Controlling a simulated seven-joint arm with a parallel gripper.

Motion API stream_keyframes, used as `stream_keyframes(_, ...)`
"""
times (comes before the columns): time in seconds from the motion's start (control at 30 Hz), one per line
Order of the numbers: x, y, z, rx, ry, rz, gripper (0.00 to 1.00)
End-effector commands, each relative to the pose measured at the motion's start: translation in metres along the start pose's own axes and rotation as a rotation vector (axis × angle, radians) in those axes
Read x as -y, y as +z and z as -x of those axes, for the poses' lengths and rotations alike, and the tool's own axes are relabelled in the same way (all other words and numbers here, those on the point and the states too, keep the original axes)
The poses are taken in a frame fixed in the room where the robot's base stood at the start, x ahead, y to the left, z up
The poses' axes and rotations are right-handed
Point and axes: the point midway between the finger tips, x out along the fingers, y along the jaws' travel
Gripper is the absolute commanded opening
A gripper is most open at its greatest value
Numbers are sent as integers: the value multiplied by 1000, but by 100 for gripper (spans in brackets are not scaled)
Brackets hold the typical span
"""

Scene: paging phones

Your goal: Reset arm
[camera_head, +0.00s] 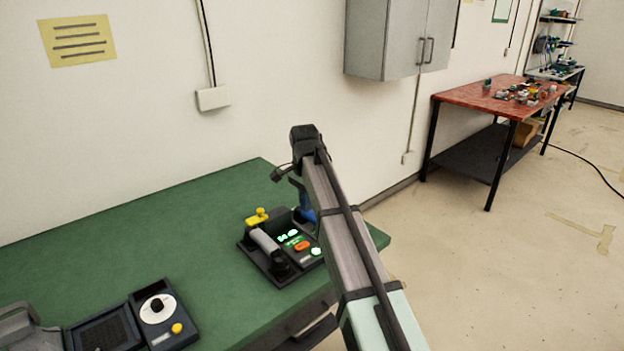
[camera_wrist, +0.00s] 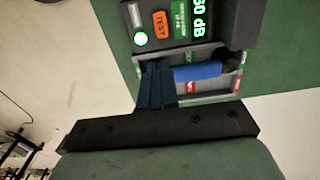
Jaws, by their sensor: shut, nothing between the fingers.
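My gripper (camera_wrist: 158,66) shows in the wrist view with its dark blue fingers together and empty. The fingertips are over a shallow grey tray (camera_wrist: 205,97) at the edge of a dark phone unit. A blue cylinder with a dark end (camera_wrist: 198,73) lies in that tray, just right of the fingers; I cannot tell whether they touch. In the head view the phone unit (camera_head: 262,262) has a grey handset (camera_head: 265,241), a yellow knob (camera_head: 257,216), an orange button (camera_head: 302,246) and lit green displays. My arm covers its right side and most of my gripper.
The unit stands near the right end of a green table (camera_head: 150,235). Another dark unit (camera_head: 108,330) with a white dial lies at the table's front left. A wall cabinet (camera_head: 375,40) hangs behind. A red table (camera_head: 480,96) with small items stands far right. Open floor lies between.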

Motion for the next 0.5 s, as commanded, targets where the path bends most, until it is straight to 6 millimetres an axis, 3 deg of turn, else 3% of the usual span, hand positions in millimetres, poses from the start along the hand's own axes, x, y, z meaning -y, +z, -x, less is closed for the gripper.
stream_keyframes(0.17, -33, -67, 14, -102, 21, 20, 0)
stream_keyframes(0.3, -73, -131, 27, -205, 66, 53, 0)
stream_keyframes(0.5, -131, -200, 30, -305, 156, 110, 0)
